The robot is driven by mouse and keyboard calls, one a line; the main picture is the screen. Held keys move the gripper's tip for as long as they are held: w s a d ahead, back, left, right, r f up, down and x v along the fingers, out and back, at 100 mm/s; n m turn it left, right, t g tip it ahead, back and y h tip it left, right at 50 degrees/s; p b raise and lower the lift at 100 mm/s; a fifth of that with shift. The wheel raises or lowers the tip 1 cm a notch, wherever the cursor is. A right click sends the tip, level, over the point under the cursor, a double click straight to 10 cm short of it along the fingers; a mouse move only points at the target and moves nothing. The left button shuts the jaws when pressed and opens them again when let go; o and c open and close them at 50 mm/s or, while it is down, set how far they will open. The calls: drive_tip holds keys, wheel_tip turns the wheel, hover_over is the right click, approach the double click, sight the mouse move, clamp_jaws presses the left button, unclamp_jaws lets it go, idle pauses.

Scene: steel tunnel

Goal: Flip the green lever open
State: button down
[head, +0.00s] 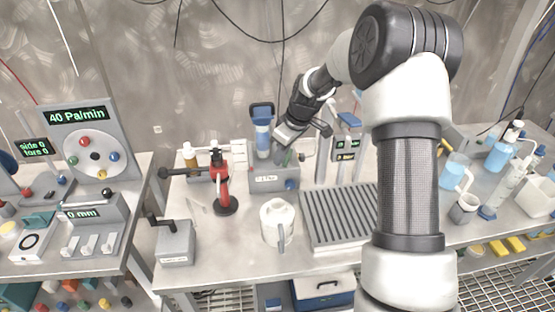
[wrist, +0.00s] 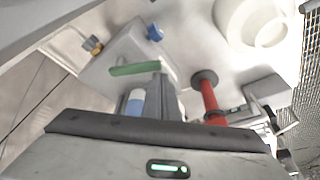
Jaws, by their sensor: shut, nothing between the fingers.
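The green lever (wrist: 135,69) shows in the wrist view as a short bar lying across the grey filter box (wrist: 120,48). In the head view the grey box (head: 265,184) stands at the back of the bench, and I cannot make out the lever clearly there, behind or beside my gripper. My gripper (wrist: 160,84) is shut and empty, its fingertips close to the right end of the lever; I cannot tell whether they touch it. In the head view my gripper (head: 284,157) is just above the box, beside a blue-capped filter cartridge (head: 263,136).
A red clamp-like device (head: 222,190) stands left of the box. A white jug (head: 277,222) and a ribbed grey tray (head: 340,218) are in front. A blue knob (wrist: 155,33) and a brass fitting (wrist: 92,45) stick out from the box. Bottles crowd the right side.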

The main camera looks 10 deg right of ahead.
drive_tip(key=shift+s+d+b, duration=0.3)
drive_tip(key=shift+d, duration=0.3)
idle(0.4)
